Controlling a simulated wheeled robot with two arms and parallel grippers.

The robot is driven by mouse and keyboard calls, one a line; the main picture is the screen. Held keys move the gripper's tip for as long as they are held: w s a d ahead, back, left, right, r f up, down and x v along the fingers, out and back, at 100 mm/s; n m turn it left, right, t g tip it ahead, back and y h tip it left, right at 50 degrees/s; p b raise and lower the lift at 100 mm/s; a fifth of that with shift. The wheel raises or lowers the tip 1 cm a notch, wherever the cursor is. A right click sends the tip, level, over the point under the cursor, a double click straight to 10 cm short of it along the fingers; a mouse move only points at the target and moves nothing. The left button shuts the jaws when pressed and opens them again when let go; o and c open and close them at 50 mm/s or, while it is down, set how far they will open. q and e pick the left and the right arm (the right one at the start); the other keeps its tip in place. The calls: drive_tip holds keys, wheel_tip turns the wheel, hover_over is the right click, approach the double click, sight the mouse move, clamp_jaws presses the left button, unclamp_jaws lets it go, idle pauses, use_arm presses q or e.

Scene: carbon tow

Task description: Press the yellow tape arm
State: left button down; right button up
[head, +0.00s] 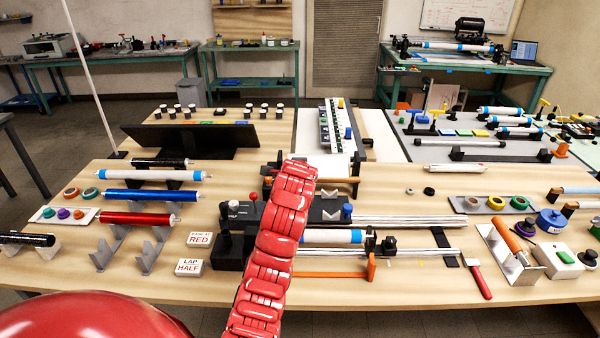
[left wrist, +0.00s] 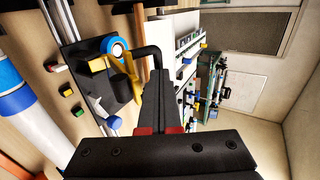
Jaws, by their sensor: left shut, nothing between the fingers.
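The yellow tape arm (left wrist: 134,84) shows in the left wrist view as a thin bent yellow piece beside a blue-rimmed tape roll (left wrist: 115,47). My left gripper (left wrist: 159,88) is shut and empty, with its dark fingers just right of the yellow arm. A bent black bar (left wrist: 150,52) lies close by the fingertips. I cannot tell whether the fingers touch the arm or the bar. In the head view my red left arm reaches over the middle of the bench and hides the gripper and the yellow arm. My right gripper is not in view.
A black machine block (head: 240,217), silver rods (head: 412,221) and a blue-banded white roller (head: 332,236) lie around my arm. Red (head: 136,218) and blue (head: 150,195) rollers rest on stands at left.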

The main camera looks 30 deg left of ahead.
use_arm(q)
drive_tip(key=shift+w+a+g+h+p, duration=0.15)
drive_tip(key=shift+w+a+g+h, duration=0.2)
drive_tip(key=shift+w+g, duration=0.25)
drive_tip(key=shift+w+a+g+h+p, duration=0.15)
drive_tip(key=shift+w+a+g+h, duration=0.1)
drive_tip(key=shift+w+a+g, duration=0.3)
drive_tip(key=shift+d, duration=0.15)
drive_tip(key=shift+w, duration=0.1)
